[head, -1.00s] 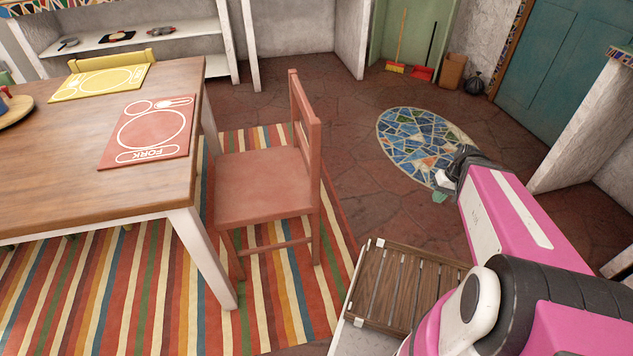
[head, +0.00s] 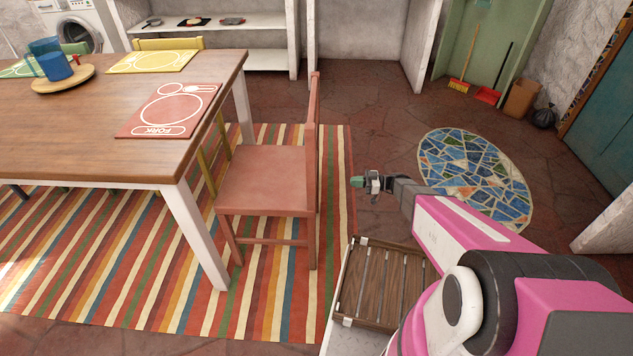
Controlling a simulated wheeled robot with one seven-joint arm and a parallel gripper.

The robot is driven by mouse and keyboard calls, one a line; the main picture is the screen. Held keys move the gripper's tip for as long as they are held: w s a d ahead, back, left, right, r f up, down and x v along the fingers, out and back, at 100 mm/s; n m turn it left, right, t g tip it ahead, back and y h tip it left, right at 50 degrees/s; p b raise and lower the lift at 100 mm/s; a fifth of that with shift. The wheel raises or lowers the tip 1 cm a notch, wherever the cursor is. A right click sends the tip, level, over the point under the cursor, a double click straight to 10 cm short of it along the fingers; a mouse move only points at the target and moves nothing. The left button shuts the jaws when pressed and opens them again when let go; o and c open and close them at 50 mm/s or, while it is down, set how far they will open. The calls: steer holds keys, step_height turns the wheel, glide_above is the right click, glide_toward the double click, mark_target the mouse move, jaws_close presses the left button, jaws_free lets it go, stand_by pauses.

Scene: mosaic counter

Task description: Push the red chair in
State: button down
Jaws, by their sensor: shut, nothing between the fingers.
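The red chair (head: 268,181) stands upright on the striped rug in the head view, at the right end of the wooden table (head: 95,98). Its seat faces the table, and its front edge is close to the table's end. Its backrest (head: 313,140) is on the right side, away from the table. My gripper (head: 357,182) is to the right of the backrest, with a visible gap of floor and rug between them. Its fingers are small in the picture and look shut and empty.
A striped rug (head: 150,265) lies under the table and chair. A yellow chair (head: 168,43) stands at the table's far side. A mosaic oval (head: 475,170) is on the floor to the right. A white shelf (head: 265,58) and a broom (head: 462,60) are at the back.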

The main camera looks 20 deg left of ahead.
steer(key=x, duration=1.3)
steer(key=shift+a, duration=0.35)
